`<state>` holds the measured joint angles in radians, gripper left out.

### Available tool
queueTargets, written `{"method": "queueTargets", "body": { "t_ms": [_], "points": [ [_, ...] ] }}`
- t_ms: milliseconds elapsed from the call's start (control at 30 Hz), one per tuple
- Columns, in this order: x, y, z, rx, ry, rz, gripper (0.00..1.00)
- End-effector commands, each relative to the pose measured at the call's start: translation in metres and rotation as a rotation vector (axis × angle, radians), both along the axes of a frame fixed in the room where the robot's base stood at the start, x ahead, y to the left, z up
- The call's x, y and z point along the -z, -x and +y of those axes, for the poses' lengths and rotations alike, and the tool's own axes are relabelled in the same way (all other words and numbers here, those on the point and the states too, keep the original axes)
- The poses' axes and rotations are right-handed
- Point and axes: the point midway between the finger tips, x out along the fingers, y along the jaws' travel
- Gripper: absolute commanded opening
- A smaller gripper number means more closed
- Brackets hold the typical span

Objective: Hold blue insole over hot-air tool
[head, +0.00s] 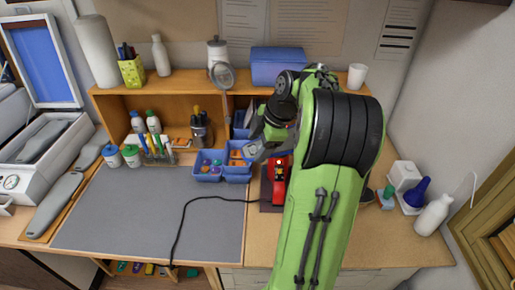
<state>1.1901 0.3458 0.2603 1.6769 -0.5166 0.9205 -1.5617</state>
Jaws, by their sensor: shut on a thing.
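My gripper (257,151) is at the far end of my green arm, above the back of the bench and close to the red hot-air tool. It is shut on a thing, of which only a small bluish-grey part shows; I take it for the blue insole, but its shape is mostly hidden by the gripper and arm. The red hot-air tool (279,183) stands on a dark pad, just below and right of the gripper in the picture. Its black cord runs left over the mat. Whether the insole is right over its nozzle I cannot tell.
Blue bins (208,166) stand left of the hot-air tool. The grey mat (140,220) is mostly clear. A press with an open blue lid (45,60) and a long grey insole (55,205) are at the left. White bottles (433,215) stand at the right.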

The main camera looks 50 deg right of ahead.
Motion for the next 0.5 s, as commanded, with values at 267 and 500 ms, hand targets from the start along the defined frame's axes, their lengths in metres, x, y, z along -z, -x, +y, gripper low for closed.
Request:
{"method": "queueTargets", "body": {
  "t_ms": [267, 500],
  "points": [
    [-0.001, -0.027, -0.029, -0.004, -0.003, -0.001, 0.35],
    [0.001, -0.049, -0.054, -0.003, -0.003, 0.000, 0.35]
  ]
}}
